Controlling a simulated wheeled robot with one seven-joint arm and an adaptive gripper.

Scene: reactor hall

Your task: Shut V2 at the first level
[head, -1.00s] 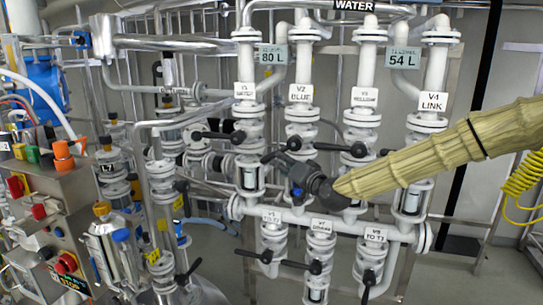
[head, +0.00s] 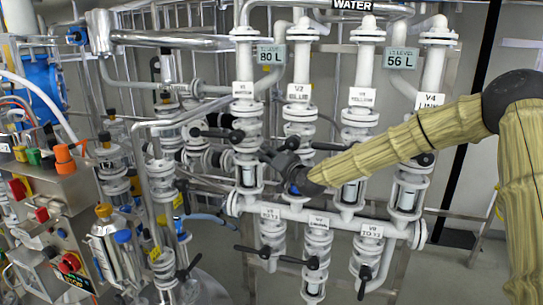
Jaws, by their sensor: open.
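The white V2 valve column carries a V2 BLUE label (head: 298,93), second from the left in the head view. Its dark V2 lever (head: 290,143) lies at my gripper and is partly hidden by it; its exact angle is hard to tell. My gripper (head: 277,168) is open, in front of the V2 column just below the label. I cannot tell whether it touches the lever. The left level display (head: 271,55) reads 80 L. The right level display (head: 400,60) reads 56 L.
The V4 label (head: 430,100) is at the right. Lower valves with black levers (head: 252,251) sit below. A control box (head: 55,210) stands at left.

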